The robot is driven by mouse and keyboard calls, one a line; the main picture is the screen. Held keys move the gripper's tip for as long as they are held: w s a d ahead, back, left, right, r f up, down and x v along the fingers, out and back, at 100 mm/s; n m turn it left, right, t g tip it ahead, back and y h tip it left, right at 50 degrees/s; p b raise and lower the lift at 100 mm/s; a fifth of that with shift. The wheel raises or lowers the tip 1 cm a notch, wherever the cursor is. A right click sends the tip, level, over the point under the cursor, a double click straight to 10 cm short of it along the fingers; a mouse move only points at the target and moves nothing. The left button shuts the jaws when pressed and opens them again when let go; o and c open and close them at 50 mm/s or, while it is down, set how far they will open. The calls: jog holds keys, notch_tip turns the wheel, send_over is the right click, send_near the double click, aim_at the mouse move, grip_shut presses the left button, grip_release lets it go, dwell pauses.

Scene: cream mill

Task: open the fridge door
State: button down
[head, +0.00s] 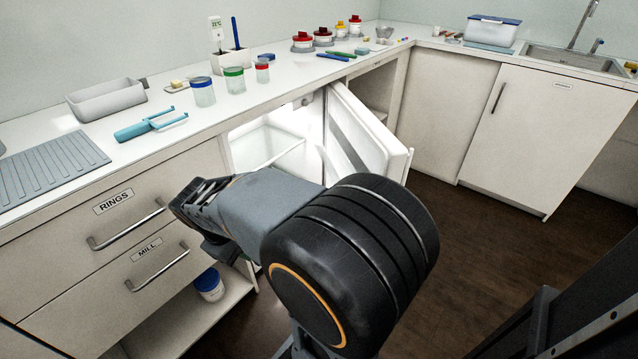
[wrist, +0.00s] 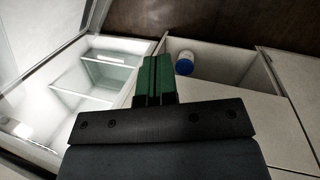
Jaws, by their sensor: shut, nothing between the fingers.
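The fridge door (head: 362,140) stands open under the counter in the head view, swung out to the right, its inner side with a grey strip facing the opening. The lit white fridge interior (head: 268,142) shows behind my arm, with a clear shelf; in the wrist view the interior (wrist: 100,75) fills the left side, with shelves inside. My gripper (wrist: 154,65) is shut and empty in the wrist view, its green fingers pressed together, beside the fridge opening. In the head view my gripper (head: 190,205) points left, in front of the cabinets and apart from the door.
Drawers marked RINGS (head: 115,205) and MILL (head: 148,255) with bar handles are left of the fridge. A blue-lidded tub (head: 209,285) stands on the low shelf, also in the wrist view (wrist: 184,63). Jars (head: 234,80) and tools line the counter. Dark floor (head: 470,250) is clear at right.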

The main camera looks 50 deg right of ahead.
jog(key=w+d+f+n+g+h+p, duration=0.1)
jog(key=w+d+n+g+h, duration=0.2)
jog(key=d, duration=0.4)
jog(key=w+d+f+n+g+h+p, duration=0.1)
jog(key=w+d+n+g+h+p, duration=0.15)
jog(key=d+g+h, duration=0.4)
jog(key=w+d+f+n+h+p, duration=0.1)
jog(key=w+d+f+n+h, duration=0.15)
jog(key=d, duration=0.55)
jog(key=b+x, duration=0.2)
jog(key=x, duration=1.2)
jog(key=shift+s+a+r+y, duration=0.2)
jog(key=shift+s+a+y, duration=0.1)
jog(key=shift+s, duration=0.1)
